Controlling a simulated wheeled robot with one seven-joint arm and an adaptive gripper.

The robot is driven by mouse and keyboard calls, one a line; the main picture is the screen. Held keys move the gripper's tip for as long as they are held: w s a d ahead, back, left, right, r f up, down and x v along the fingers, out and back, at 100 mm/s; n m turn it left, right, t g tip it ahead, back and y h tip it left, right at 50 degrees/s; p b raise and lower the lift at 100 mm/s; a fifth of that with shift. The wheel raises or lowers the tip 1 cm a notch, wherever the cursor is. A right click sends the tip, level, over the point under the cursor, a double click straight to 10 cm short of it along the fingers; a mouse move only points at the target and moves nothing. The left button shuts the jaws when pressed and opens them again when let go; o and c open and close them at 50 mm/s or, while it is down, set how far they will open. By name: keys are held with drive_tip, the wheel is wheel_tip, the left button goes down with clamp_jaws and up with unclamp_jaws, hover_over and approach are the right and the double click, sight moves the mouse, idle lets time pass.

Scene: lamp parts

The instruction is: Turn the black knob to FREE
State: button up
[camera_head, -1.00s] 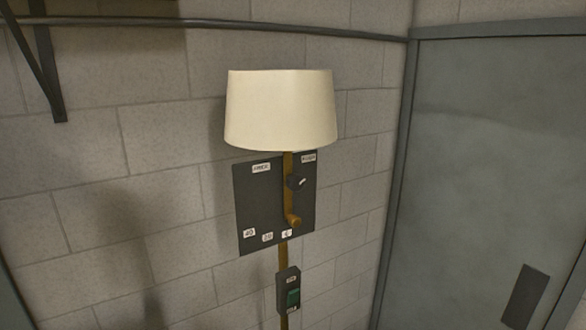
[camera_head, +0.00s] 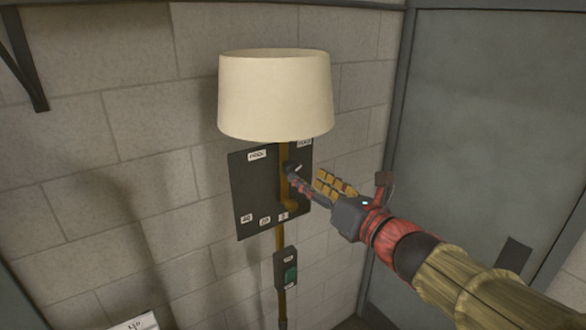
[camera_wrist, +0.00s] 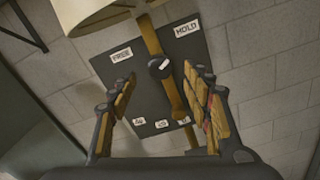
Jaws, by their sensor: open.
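The black knob (camera_head: 289,168) sits on the brass pole in front of a dark panel (camera_head: 256,195) under the lampshade. Its white mark points up and right, toward the HOLD label (camera_wrist: 186,28). The FREE label (camera_head: 257,155) is at the panel's upper left and also reads clearly in the wrist view (camera_wrist: 121,55). My gripper (camera_head: 307,182) is open and empty, just right of the knob in the head view. In the wrist view the knob (camera_wrist: 159,68) lies between the two spread fingers, near the tips. I cannot tell whether a finger touches it.
The cream lampshade (camera_head: 275,95) hangs close above the knob. A brass lever (camera_head: 291,205) sticks out below it, over several number labels. A switch box with a green button (camera_head: 291,274) is lower on the pole. A grey door (camera_head: 480,130) stands at right.

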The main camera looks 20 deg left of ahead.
sight(295, 170)
drive_tip(key=p+x, duration=0.1)
drive_tip(key=x, duration=0.6)
drive_tip(key=shift+a, duration=0.1)
drive_tip(key=shift+c, duration=0.4)
drive_tip(key=c, duration=1.1)
